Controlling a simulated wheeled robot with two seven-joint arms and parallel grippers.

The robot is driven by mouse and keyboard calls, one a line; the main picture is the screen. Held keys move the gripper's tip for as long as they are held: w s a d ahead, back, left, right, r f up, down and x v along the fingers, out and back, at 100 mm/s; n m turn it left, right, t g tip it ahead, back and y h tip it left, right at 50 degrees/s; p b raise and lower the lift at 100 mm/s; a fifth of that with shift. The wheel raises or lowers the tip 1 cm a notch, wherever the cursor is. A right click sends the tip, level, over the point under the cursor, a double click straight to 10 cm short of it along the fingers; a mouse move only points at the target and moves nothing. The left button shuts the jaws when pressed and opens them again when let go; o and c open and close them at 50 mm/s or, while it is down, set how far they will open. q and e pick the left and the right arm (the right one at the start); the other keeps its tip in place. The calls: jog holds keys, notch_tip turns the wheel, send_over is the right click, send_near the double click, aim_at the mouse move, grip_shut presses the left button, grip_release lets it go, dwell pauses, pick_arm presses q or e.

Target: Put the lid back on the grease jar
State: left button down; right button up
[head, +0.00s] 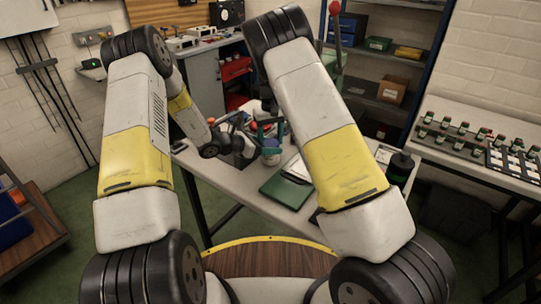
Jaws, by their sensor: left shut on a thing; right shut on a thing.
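A small pale jar with a bluish band, which looks like the grease jar (270,157), stands on the grey workbench (232,178) near its middle. My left gripper (246,143) reaches in from the left, low over the bench, and appears shut on the jar's side. My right gripper (268,108) is above the jar, mostly hidden behind my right arm. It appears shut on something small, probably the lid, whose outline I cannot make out. Teal parts stand around the jar's top; I cannot tell what they belong to. Whether lid and jar touch is not visible.
A dark canister (401,167) stands near the right end. Orange and red items lie behind my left gripper. The bench's front left is clear.

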jog(key=m, duration=0.3)
jog(key=o, duration=1.5)
jog(key=shift+o, duration=0.2)
